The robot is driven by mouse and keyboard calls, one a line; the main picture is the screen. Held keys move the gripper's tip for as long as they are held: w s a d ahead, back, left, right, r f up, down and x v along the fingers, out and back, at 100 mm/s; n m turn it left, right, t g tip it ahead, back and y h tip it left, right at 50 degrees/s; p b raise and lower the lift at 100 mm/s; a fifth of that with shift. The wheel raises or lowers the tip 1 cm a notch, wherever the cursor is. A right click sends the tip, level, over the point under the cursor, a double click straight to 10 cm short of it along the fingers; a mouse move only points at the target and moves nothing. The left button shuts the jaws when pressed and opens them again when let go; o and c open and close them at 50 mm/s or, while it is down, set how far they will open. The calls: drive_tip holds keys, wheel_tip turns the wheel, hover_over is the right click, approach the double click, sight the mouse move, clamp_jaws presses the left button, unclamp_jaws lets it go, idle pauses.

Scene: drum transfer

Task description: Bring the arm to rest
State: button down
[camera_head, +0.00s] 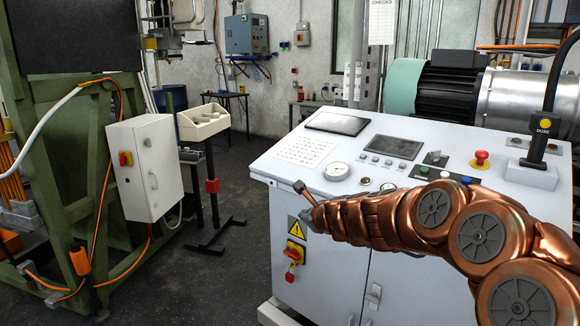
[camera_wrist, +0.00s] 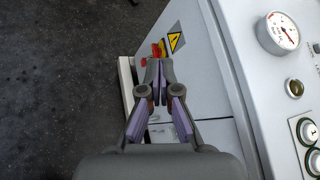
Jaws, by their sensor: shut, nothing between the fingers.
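My copper-coloured arm reaches in from the right in the head view, in front of the grey-white control console (camera_head: 300,178). My gripper (camera_head: 300,187) is at its left end, near the console's front left corner. In the wrist view my gripper (camera_wrist: 159,82) is shut and empty, its fingertips together. Behind the fingertips in that view are the console's front face (camera_wrist: 190,60) and the yellow warning label (camera_wrist: 176,38). I cannot tell whether the gripper touches the console.
A white electrical box (camera_head: 145,167) hangs on a green frame (camera_head: 75,150) at left.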

drive_tip(key=s+a+r+n+g+y+p, duration=0.1)
drive_tip(key=s+a+r+n+g+p, duration=0.15)
drive_tip(key=s+n, duration=0.7)
drive_tip(key=s+a+r+n+g+y+p, duration=0.15)
drive_tip(key=s+a+n+g, duration=0.35)
drive_tip(key=s, duration=0.8)
drive_tip(key=s+d+f+n+g+h, duration=0.2)
drive_tip(key=s+d+n, duration=0.1)
drive_tip(key=s+d, duration=0.4)
drive_tip(key=s+d+f+n+g+h+p, duration=0.1)
drive_tip(key=s+d+n, duration=0.3)
drive_tip(key=s, duration=0.9)
drive_tip(key=s+d+f+n+g+h+p, duration=0.1)
drive_tip(key=s+d+f+n+g+h, duration=0.2)
drive_tip(key=s+d, duration=0.7)
drive_tip(key=shift+s+f+n+h, duration=0.3)
drive_tip(key=shift+s+n+h, duration=0.05)
drive_tip(key=shift+n+h, duration=0.1)
